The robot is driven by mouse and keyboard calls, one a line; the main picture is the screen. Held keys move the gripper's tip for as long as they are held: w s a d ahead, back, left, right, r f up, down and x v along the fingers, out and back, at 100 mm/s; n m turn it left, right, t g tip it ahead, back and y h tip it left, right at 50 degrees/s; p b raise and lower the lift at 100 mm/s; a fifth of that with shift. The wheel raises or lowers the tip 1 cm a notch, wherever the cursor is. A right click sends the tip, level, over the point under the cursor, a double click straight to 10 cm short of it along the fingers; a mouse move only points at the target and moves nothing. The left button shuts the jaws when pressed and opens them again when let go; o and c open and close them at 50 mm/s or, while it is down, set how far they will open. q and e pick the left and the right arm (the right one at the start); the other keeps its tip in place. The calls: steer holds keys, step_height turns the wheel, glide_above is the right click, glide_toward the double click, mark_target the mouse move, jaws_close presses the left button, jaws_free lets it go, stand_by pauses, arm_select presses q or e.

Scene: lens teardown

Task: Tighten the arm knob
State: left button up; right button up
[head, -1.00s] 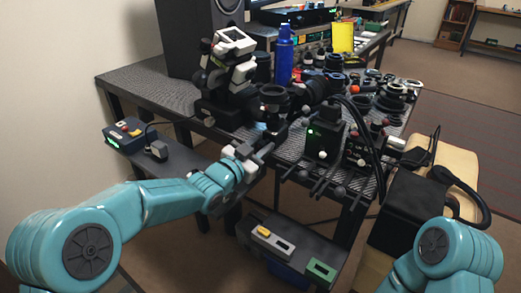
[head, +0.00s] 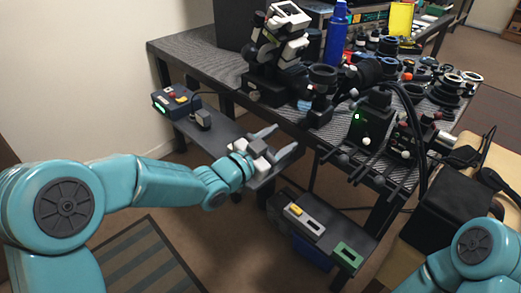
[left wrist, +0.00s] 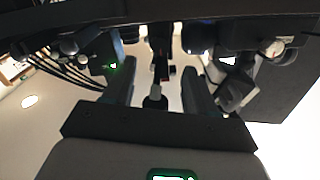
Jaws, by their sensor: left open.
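My left gripper (head: 285,140) is open and empty just off the front edge of the dark bench, low and left of its black mounts. In the left wrist view, its two fingers (left wrist: 158,85) stand apart below dark bench hardware. A small pale-tipped knob (left wrist: 154,92) shows between them; contact cannot be told. In the head view, a black box with a green light (head: 370,122) stands on the bench, with rods and small round knobs (head: 343,160) at its front. I cannot tell which is the arm knob. My right gripper is out of view.
A black-and-white microscope-like device (head: 278,50), a blue bottle (head: 336,35) and several lens parts (head: 455,85) crowd the bench (head: 205,60). A control box (head: 176,100) sits on a lower shelf (head: 215,132). A grey unit (head: 304,219) lies below. Black cables hang at right.

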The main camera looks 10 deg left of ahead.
arm_select(q)
steer(key=v, duration=0.7)
stand_by(0.3)
